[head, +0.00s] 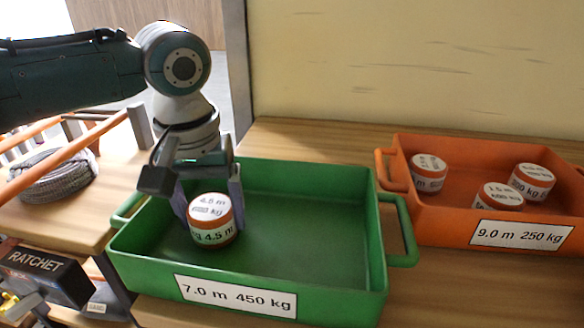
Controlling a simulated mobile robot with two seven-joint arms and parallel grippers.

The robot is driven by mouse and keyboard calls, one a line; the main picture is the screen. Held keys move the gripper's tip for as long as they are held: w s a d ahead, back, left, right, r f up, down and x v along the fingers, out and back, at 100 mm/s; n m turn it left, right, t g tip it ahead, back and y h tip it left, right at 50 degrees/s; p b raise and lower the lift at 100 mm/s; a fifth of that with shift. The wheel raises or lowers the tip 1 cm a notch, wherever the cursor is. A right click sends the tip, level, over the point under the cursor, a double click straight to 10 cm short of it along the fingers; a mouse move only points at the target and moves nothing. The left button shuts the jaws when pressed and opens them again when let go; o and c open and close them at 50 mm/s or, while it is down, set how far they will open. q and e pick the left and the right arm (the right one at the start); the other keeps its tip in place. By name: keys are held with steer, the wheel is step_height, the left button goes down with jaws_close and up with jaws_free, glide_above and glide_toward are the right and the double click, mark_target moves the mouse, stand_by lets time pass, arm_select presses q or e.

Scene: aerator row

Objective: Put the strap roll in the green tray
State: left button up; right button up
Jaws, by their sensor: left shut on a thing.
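The strap roll (211,219) is a short cylinder with an orange-brown rim and a white label reading 4.5 m and 600 kg. It is at the left part of the green tray (336,277), within its walls in the head view. My left gripper (207,207) points down and is shut on the roll, with a finger on either side. I cannot tell whether the roll touches the tray floor. The tray has a label reading 7.0 m 450 kg and handles at both ends. My right gripper is not in view.
An orange tray (446,222) labelled 9.0 m 250 kg stands at the right with three similar rolls in it. A coiled grey rope (52,177) lies at the left. A black RATCHET box (47,273) sits lower left. A pale wall stands behind.

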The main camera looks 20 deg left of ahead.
mark_target(208, 214)
arm_select(q)
steer(key=o, duration=1.4)
steer(key=shift+f, duration=0.1)
steer(key=r+p, duration=0.1)
steer(key=r, duration=0.3)
steer(key=s+r, duration=0.1)
steer(key=r, duration=0.3)
steer(key=r+p, duration=0.1)
steer(key=r, duration=0.3)
steer(key=shift+s+d+r+p, duration=0.1)
steer(key=shift+s+d+p, duration=0.05)
steer(key=shift+d+p, duration=0.15)
